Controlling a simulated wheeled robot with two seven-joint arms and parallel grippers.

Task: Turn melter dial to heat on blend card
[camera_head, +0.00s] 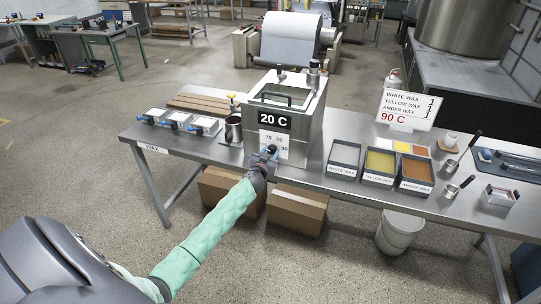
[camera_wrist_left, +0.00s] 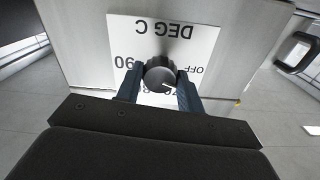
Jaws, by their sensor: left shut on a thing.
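The melter (camera_head: 309,119) is a steel box on the table, with a display (camera_head: 275,120) reading 20 C. Its black dial (camera_wrist_left: 160,74) sits on a white scale plate (camera_wrist_left: 196,42) marked DEG C, OFF and 90, upside down in the wrist view; other marks are partly hidden. My left gripper (camera_head: 267,153) reaches the melter's front, its fingers shut around the dial. A white line on the dial points to lower right in the wrist view. The blend card (camera_head: 407,108) lists white, yellow and amber wax, each with 1, and 90 C in red. My right gripper is not in view.
Bins of white (camera_head: 344,158), yellow (camera_head: 380,165) and amber wax (camera_head: 415,173) stand right of the melter. A dark pot (camera_head: 233,128) and small trays (camera_head: 204,126) are to the left. Cardboard boxes (camera_head: 297,208) and a white bucket (camera_head: 400,232) are under the table.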

